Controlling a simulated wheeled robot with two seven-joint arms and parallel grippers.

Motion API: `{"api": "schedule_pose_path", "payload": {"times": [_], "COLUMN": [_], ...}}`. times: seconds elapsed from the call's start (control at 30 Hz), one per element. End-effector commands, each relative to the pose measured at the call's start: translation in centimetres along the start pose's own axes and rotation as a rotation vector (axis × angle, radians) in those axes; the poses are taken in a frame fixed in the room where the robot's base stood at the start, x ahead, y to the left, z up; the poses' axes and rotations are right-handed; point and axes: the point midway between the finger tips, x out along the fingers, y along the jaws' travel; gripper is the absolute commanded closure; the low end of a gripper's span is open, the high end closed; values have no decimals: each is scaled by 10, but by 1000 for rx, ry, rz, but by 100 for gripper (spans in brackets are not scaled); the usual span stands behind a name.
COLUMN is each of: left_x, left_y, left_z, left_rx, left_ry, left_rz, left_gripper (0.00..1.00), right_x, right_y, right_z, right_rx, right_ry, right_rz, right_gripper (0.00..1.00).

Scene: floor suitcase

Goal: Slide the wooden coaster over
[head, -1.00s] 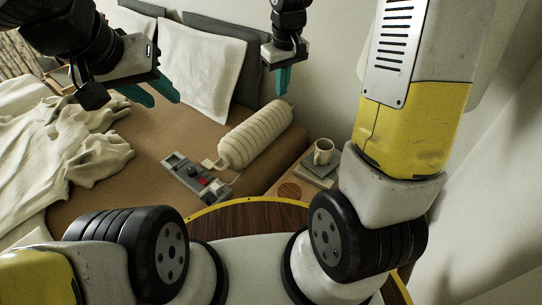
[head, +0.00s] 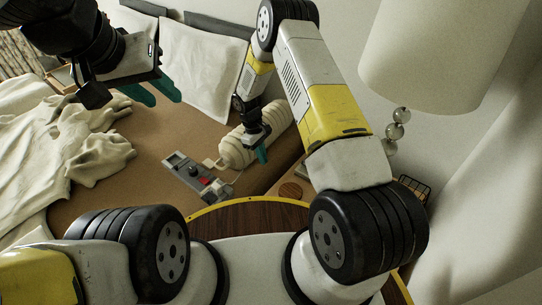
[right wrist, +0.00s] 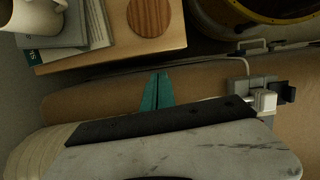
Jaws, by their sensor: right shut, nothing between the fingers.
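The round wooden coaster (head: 290,190) lies on the light wood bedside table, near its front edge. In the right wrist view the coaster (right wrist: 150,15) is at the top centre, beyond my fingertips and apart from them. My right gripper (head: 262,156) is in front of the cream ribbed bolster, left of the coaster. Its teal fingers (right wrist: 157,90) are together and empty, pointing toward the table edge. My left gripper (head: 155,90) hangs over the bed, its teal fingers apart and empty.
A mug (right wrist: 36,15) stands on stacked books (right wrist: 85,30) beside the coaster; my right arm hides them in the head view. The bolster (head: 238,148) and a grey device with a red button (head: 198,176) lie on the bed. A lamp (head: 420,50) is at right.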

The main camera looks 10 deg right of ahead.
Motion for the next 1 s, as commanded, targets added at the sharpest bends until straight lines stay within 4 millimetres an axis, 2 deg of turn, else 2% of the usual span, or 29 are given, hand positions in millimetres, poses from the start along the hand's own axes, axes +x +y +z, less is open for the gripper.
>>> {"api": "schedule_pose_path", "payload": {"times": [0.23,0.6,0.8,1.0], "left_x": [0,0,0,0], "left_y": [0,0,0,0], "left_z": [0,0,0,0], "left_rx": [0,0,0,0], "left_ry": [0,0,0,0], "left_rz": [0,0,0,0], "left_gripper": [64,64,64,64], "right_x": [28,106,109,112], "right_y": [-1,-2,0,0], "right_z": [0,1,29,39], "right_rx": [-2,-3,-1,-3], "right_ry": [-5,-5,-3,-3], "right_rz": [-2,-2,-1,-1], "right_gripper": [100,100,100,100]}}
